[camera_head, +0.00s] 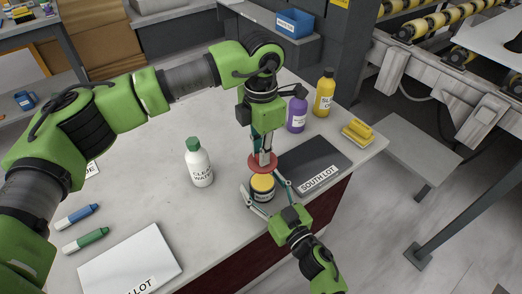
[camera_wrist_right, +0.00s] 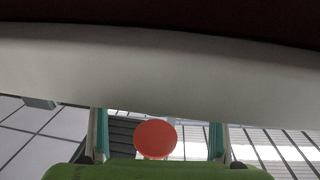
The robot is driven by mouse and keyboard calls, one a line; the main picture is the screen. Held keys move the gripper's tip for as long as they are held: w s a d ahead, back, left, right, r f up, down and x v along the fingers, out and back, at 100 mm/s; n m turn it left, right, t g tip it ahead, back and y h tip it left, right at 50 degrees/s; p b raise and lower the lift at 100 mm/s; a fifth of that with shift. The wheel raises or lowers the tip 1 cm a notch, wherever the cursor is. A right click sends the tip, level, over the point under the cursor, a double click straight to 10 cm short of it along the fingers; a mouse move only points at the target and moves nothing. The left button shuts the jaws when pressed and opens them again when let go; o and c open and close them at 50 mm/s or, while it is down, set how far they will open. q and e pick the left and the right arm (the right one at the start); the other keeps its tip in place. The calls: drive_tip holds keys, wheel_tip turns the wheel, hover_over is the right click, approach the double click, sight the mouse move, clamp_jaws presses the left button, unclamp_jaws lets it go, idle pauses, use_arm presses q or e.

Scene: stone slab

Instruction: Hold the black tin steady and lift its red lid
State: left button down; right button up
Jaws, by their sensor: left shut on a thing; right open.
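The black tin (camera_head: 263,195) stands upright near the front edge of the slab, with a pale label band and a yellowish top showing. The red lid (camera_head: 254,167) is a round disc above and just behind the tin in the head view, apart from its top. My left gripper (camera_head: 264,157) points down and is shut on the lid's upper side. My right gripper (camera_head: 266,196) is open, with one finger on each side of the tin; I cannot tell whether they touch it. In the right wrist view a red disc (camera_wrist_right: 155,136) shows between the fingers.
A white bottle (camera_head: 199,165) stands left of the tin. A dark panel marked SOUTH LOT (camera_head: 310,160) lies close on the right. Purple (camera_head: 297,112) and yellow (camera_head: 324,95) bottles and a yellow brush (camera_head: 357,132) are behind. Markers and a white panel (camera_head: 130,265) lie front left.

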drive_tip(key=v, duration=1.2)
